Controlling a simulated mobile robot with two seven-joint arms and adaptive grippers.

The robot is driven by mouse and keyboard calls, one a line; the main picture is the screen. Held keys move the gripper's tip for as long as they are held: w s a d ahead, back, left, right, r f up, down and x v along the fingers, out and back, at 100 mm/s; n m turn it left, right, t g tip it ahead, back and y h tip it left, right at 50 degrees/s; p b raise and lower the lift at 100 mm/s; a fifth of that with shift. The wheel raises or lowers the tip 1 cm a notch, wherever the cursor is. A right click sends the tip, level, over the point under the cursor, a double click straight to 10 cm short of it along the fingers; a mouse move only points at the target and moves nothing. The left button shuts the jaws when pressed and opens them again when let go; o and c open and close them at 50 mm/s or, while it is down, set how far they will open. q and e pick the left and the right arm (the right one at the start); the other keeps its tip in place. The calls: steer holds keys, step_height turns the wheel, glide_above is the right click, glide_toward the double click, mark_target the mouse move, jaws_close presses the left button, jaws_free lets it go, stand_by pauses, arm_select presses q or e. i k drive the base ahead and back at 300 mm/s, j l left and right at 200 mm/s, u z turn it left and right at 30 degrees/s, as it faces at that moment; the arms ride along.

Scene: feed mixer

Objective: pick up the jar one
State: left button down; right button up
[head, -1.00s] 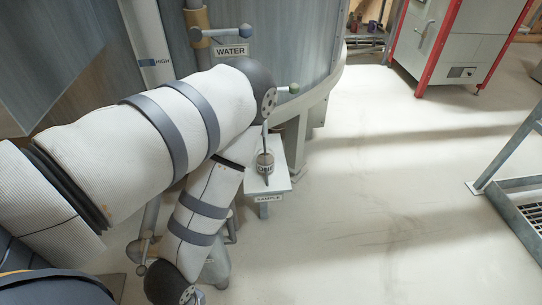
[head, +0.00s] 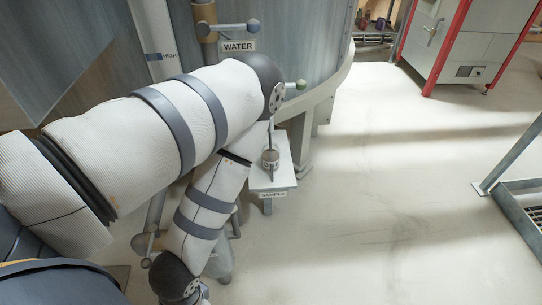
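A small jar (head: 270,160) with a dark rim and a pale label with dark lettering stands upright on a small white shelf (head: 283,180). The lettering is too small to read surely. A thin grey rod rises above the jar; I cannot tell whether it stands in it. My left arm comes in from the left, bends at the elbow just above and left of the jar, and its forearm runs down past the shelf's left side to the bottom edge. My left gripper is beyond the frame. My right gripper is not in view.
The shelf carries a SAMPLE sign (head: 272,195) at its front. Behind it stands a large grey tank (head: 310,45) with a WATER sign (head: 238,46) and a green-knobbed lever (head: 300,85). A red-framed cabinet (head: 455,45) stands back right, a metal grating (head: 525,205) right. The middle floor is clear.

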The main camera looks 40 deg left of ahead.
mark_target(268, 158)
steer(key=i+u, duration=0.15)
steer(key=u, duration=0.25)
steer(key=i+l+u, duration=0.1)
steer(key=u, duration=0.3)
